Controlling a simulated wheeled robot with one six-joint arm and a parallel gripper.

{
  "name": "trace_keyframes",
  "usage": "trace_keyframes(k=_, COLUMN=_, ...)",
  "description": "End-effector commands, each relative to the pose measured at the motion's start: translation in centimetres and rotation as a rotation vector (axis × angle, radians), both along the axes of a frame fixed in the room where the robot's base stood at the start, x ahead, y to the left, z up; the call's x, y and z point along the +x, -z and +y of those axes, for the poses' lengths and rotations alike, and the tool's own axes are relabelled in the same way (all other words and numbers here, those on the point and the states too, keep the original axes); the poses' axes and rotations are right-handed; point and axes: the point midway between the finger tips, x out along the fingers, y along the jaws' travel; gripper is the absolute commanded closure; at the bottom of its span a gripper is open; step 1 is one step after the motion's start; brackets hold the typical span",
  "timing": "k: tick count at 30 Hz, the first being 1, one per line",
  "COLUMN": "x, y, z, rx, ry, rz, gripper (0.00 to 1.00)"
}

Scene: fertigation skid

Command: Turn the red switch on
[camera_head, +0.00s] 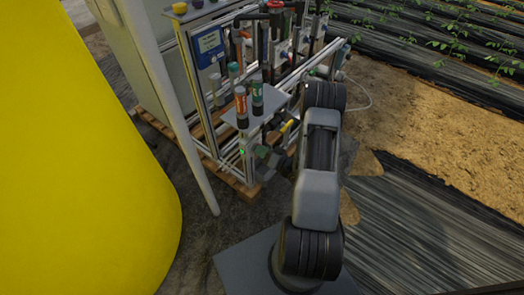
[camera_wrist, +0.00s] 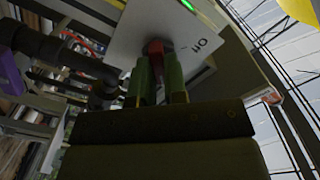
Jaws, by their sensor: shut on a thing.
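A green light (camera_wrist: 188,4) glows at the panel's edge. In the head view my gripper (camera_head: 268,156) is at the front of the skid, and the switch itself is hidden there.
A large yellow tank (camera_head: 80,150) fills the left. A slanted pale post (camera_head: 165,90) stands between tank and skid.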

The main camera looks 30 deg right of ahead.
Motion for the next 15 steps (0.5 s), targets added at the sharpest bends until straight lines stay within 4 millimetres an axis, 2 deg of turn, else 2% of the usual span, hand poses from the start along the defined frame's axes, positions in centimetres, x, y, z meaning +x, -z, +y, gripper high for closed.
trace_keyframes(k=2, x=0.03, y=-0.04, z=-0.05, rx=0.001, ry=0.001, rz=-0.001, gripper=1.00)
trace_keyframes(k=3, x=0.04, y=-0.05, z=-0.05, rx=0.001, ry=0.001, rz=-0.001, gripper=0.83)
trace_keyframes(k=10, x=0.01, y=-0.03, z=-0.03, rx=0.000, ry=0.001, rz=-0.001, gripper=0.62)
trace_keyframes(k=15, x=0.01, y=-0.02, z=-0.02, rx=0.000, ry=0.001, rz=-0.001, gripper=0.62)
